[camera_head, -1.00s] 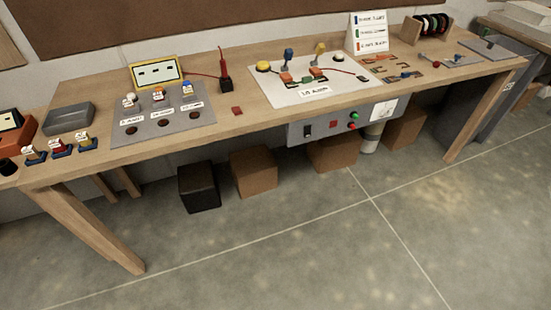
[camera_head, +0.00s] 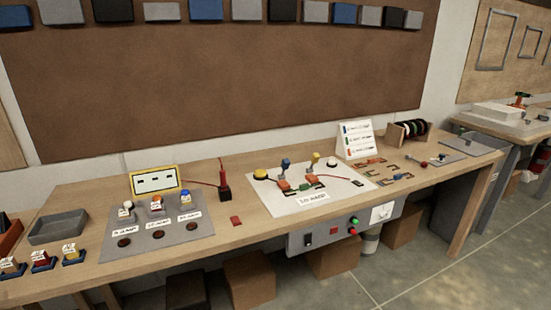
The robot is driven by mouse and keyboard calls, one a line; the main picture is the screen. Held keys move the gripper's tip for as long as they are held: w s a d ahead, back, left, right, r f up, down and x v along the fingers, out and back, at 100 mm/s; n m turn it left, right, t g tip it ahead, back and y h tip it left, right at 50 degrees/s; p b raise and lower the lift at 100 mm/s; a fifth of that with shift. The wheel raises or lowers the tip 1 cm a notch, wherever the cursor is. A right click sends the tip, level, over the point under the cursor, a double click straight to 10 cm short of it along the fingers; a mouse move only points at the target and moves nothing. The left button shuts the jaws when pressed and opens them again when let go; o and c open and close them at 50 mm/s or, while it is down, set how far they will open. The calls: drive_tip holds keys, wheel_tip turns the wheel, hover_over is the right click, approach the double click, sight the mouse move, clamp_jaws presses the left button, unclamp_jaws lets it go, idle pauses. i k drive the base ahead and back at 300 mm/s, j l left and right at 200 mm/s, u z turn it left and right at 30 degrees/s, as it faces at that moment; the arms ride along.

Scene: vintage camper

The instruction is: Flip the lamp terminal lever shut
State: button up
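A white board (camera_head: 335,198) labelled "10 AMP" lies on the wooden workbench (camera_head: 255,228). On it stand a blue-topped upright piece (camera_head: 285,164) and a yellow-topped upright piece (camera_head: 315,159), each close to an orange block, one on the left (camera_head: 283,185) and one on the right (camera_head: 309,178). The upright pieces look like raised levers; I cannot tell which belongs to the lamp terminal. A yellow dome (camera_head: 260,174) sits at the board's left and a pale dome (camera_head: 332,162) at its right. Red and dark wires run along the board. My gripper is not in view.
A grey panel (camera_head: 150,238) with several fuse-like pieces is to the left. A red probe in a dark holder (camera_head: 224,192) stands between panel and board. A sign (camera_head: 356,139) is behind. A control box (camera_head: 340,232) hangs below the bench front. Boxes (camera_head: 250,280) stand underneath.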

sight(285, 164)
drive_tip(key=i+j+z, duration=0.1)
drive_tip(key=j, duration=0.45)
drive_tip(key=i+j+z, duration=0.15)
drive_tip(key=j, duration=0.4)
drive_tip(key=i+j+z, duration=0.1)
drive_tip(key=j, duration=0.45)
